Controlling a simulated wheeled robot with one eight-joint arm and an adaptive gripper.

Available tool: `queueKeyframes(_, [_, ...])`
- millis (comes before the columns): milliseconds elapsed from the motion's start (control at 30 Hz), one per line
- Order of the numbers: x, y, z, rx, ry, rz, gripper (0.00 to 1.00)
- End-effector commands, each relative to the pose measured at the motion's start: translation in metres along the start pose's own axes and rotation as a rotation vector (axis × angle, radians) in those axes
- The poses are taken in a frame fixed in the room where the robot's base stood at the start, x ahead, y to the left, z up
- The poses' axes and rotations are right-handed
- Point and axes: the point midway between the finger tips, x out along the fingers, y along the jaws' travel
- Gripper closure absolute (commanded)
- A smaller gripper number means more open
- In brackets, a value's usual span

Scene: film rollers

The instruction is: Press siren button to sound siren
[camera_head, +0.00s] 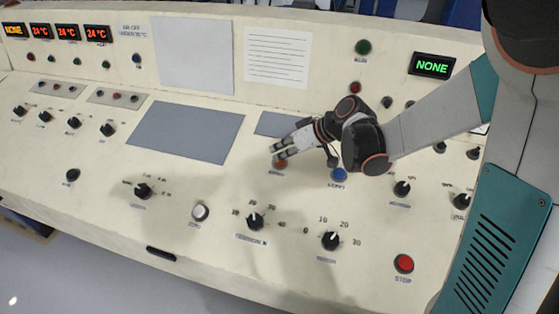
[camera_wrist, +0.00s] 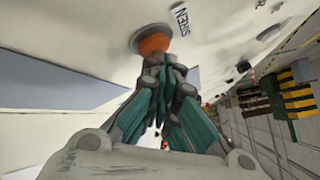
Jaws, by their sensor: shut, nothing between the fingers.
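The siren button is a round orange button (camera_head: 280,164) on the cream control panel (camera_head: 330,205), left of a blue button (camera_head: 338,175). In the wrist view the orange button (camera_wrist: 153,44) sits in a grey ring, with the word SIREN printed beside it. My gripper (camera_head: 278,154) is shut and empty, with its fingertips right at the button. In the wrist view, the fingertips of my gripper (camera_wrist: 166,64) overlap the lower edge of the button. I cannot tell whether they touch it or whether it is pressed in.
Several black knobs, such as the dial (camera_head: 255,222), stand up from the panel around my arm. A red stop button (camera_head: 403,263) is at the lower right and a white button (camera_head: 200,212) at the lower left. A flat grey plate (camera_head: 185,130) lies left of my gripper.

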Motion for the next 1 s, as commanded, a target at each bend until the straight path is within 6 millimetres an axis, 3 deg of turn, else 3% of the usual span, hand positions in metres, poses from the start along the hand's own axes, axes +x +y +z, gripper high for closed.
queueKeyframes(567, [0.002,0.001,0.002,0.0,-0.001,0.0,1.0])
queueKeyframes(1000, [-0.011,-0.008,-0.008,0.0,0.0,0.0,1.0])
